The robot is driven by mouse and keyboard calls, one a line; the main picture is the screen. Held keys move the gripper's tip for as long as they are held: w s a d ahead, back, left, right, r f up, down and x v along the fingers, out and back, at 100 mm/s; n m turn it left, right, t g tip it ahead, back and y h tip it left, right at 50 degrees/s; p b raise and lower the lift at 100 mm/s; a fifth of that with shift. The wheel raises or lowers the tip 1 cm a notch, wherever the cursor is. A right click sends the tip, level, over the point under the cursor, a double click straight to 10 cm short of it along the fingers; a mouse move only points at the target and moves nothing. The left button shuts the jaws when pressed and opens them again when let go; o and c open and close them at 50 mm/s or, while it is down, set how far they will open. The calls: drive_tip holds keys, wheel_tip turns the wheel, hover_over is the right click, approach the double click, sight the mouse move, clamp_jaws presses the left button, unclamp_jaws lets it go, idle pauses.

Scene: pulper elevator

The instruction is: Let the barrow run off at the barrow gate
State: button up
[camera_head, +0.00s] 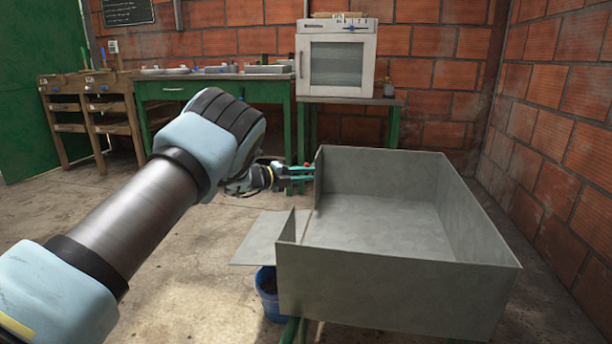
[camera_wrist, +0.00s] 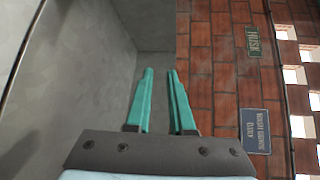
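A large open-topped grey metal box (camera_head: 480,222) stands on green legs in the head view. A flat grey plate (camera_head: 258,238) sticks out at its left side, beside a gap in the low left wall (camera_head: 318,180). I cannot tell which part is the barrow gate, and no barrow is clearly recognisable. My gripper (camera_head: 306,173) is at the far left wall of the box, its teal fingers pointing right. In the wrist view the fingers (camera_wrist: 161,72) are apart, with nothing held visible between them. Contact with the wall cannot be told.
A blue bucket (camera_head: 270,292) stands below the plate. A green workbench (camera_head: 215,90) and a white oven-like cabinet (camera_head: 337,60) stand behind. A brick wall (camera_head: 560,120) bounds the right. Wall signs, one green (camera_wrist: 252,42) and one blue (camera_wrist: 256,130), show in the wrist view.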

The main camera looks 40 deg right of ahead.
drive_tip(key=shift+f, duration=0.45)
clamp_jaws()
idle(0.4)
drive_tip(key=shift+c, duration=1.2)
unclamp_jaws()
drive_tip(key=o, duration=0.7)
